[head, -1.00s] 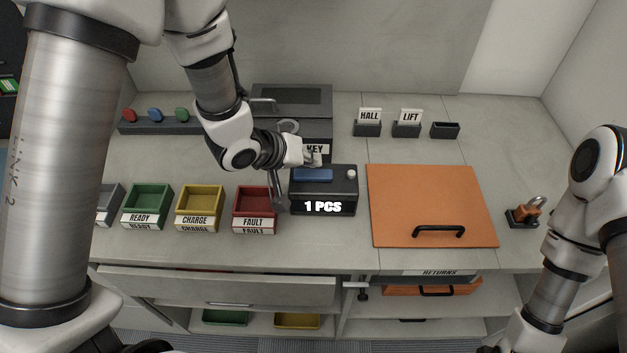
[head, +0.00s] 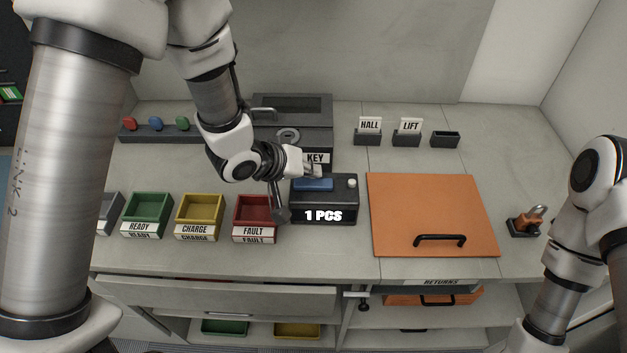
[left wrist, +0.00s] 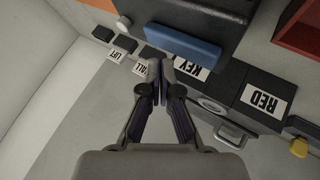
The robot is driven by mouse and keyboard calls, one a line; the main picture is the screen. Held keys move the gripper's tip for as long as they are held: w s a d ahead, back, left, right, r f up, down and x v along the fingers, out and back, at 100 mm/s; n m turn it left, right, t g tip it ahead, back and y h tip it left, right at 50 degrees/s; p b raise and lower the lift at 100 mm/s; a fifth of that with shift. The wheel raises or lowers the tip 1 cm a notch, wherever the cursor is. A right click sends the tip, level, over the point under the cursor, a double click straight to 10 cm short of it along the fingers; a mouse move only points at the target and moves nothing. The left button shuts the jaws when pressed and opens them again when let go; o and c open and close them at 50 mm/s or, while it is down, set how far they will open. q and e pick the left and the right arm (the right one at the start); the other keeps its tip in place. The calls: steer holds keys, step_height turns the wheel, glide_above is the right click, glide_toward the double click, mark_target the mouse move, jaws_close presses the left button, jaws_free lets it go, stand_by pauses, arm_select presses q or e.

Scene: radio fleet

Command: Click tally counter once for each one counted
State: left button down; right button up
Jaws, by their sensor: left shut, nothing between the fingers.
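The tally counter is a black box (head: 335,201) whose front reads "1 PCS". It has a blue bar (head: 314,185) on top and a small white knob (head: 352,183) at its right. The blue bar also shows in the left wrist view (left wrist: 183,46). My left gripper (head: 316,173) is shut and empty, just behind and above the blue bar. In the left wrist view its fingertips (left wrist: 159,66) meet beside the bar, with no clear contact. My right gripper is out of view; only part of that arm shows at the right.
A dark box labelled KEY (head: 284,114) stands right behind the counter. READY (head: 147,205), CHARGE (head: 199,208) and FAULT (head: 254,211) bins stand to its left. An orange panel (head: 425,205) lies to its right. HALL (head: 368,135) and LIFT (head: 408,135) holders stand behind.

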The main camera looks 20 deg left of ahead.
mark_target(311, 183)
arm_select(q)
steer(key=shift+f, duration=0.1)
stand_by(0.4)
steer(key=shift+f, duration=0.3)
steer(key=shift+f+b, duration=0.3)
steer(key=shift+f, duration=0.2)
stand_by(0.5)
stand_by(0.4)
steer(key=shift+r+p, duration=0.95)
steer(key=shift+p, duration=0.1)
step_height(311, 183, up, 5)
steer(key=p, duration=0.5)
